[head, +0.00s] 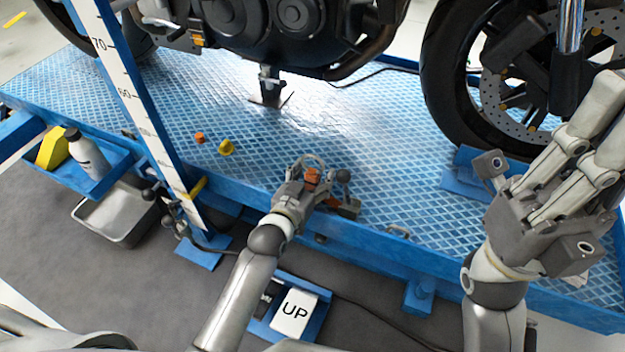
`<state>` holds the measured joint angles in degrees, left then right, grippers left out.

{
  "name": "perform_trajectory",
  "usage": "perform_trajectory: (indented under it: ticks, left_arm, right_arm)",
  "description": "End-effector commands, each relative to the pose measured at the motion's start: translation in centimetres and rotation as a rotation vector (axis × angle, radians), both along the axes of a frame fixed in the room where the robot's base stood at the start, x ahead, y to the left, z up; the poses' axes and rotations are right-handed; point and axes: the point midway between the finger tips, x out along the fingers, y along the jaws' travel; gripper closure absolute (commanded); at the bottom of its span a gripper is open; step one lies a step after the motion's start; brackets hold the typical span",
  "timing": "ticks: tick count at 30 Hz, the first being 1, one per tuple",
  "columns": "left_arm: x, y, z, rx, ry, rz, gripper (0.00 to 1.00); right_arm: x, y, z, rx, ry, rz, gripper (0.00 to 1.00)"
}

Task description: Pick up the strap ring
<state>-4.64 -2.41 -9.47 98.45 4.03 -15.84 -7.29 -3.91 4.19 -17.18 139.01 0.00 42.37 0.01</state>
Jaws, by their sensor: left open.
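My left gripper (314,178) reaches over the near edge of the blue lift platform and is open. A pale grey ring-shaped arc (309,158), which looks like the strap ring, shows just beyond its fingers. An orange piece (312,176) shows between the fingers. I cannot tell whether the fingers touch either one, and the gripper hides part of both. My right gripper (550,128) is large at the right, with fingers spread and nothing visible in it. It is well apart from the ring.
The blue platform (170,88) carries a motorcycle with its wheel (440,90) at the right. A yellow piece (226,147) and a small orange piece (200,138) lie left of my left gripper. A blue upright scale (140,105) stands left. A side tray holds a bottle (88,155).

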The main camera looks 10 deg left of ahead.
Motion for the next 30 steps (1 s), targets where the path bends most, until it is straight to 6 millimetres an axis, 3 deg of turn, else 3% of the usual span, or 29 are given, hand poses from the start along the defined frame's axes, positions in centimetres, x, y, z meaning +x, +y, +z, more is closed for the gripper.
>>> perform_trajectory:
  ticks: [3,15,30]
  left_arm:
    - [0.0,0.0,0.0,0.0,0.0,0.0,0.37]
    - [-0.1,0.0,0.0,0.0,0.0,0.0,0.88]
    - [0.0,0.0,1.4,0.0,-0.002,0.0,0.88]
  right_arm:
    - [0.0,0.0,0.0,0.0,0.0,0.0,1.0]
    - [0.0,0.0,0.0,0.0,0.001,0.0,1.0]
    - [-0.1,-0.1,0.3,0.005,0.016,0.002,1.0]
